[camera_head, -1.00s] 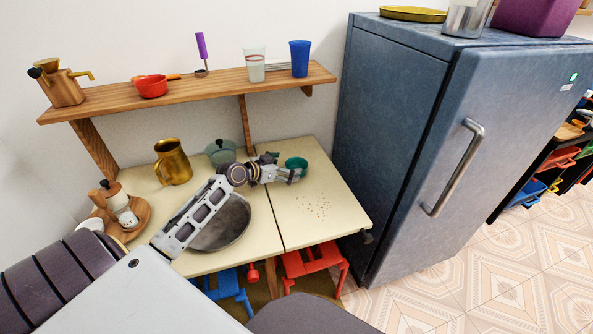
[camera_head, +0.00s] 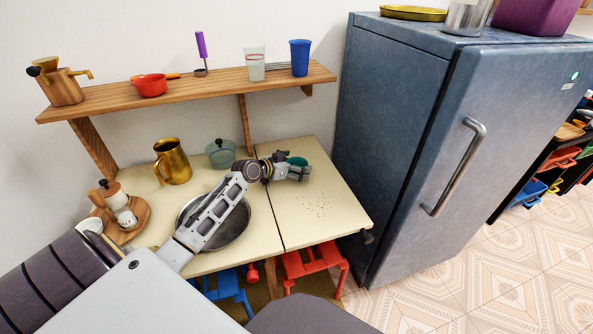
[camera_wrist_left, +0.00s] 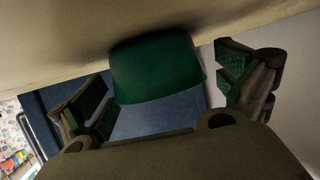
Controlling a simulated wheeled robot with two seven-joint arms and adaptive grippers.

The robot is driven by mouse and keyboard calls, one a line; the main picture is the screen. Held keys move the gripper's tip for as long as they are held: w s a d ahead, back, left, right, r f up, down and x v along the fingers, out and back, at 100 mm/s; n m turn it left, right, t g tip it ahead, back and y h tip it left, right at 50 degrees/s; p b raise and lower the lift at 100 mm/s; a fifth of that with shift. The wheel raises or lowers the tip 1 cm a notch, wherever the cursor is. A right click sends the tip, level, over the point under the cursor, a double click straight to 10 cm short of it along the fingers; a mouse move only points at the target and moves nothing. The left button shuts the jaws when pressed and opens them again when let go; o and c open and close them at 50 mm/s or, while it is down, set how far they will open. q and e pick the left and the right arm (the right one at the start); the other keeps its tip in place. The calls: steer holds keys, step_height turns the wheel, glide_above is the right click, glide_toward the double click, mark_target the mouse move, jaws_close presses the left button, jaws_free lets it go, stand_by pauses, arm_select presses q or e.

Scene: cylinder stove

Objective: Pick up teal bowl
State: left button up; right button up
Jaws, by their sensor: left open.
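The teal bowl (camera_head: 298,161) sits on the right part of the cream tabletop, close to the wall. My left gripper (camera_head: 297,172) is right at the bowl's near side in the head view and hides part of it. In the left wrist view the bowl (camera_wrist_left: 157,70) appears dark green, between the two spread fingers of the left gripper (camera_wrist_left: 165,92). A gap shows between the bowl and each finger there, so the gripper is open and holds nothing. My right gripper is not in view.
A lidded teal pot (camera_head: 221,154) and a gold pitcher (camera_head: 172,162) stand left of the arm. A steel pan (camera_head: 236,232) lies under it. The wooden shelf (camera_head: 200,87) hangs above. The blue fridge (camera_head: 395,130) stands to the right. The table's front right is clear except for small specks.

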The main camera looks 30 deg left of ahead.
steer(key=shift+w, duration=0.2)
arm_select(q)
steer(key=shift+c, duration=0.4)
steer(key=c, duration=1.1)
steer(key=shift+r, duration=0.65)
steer(key=shift+r+p, duration=0.9)
steer(key=shift+r, duration=3.5)
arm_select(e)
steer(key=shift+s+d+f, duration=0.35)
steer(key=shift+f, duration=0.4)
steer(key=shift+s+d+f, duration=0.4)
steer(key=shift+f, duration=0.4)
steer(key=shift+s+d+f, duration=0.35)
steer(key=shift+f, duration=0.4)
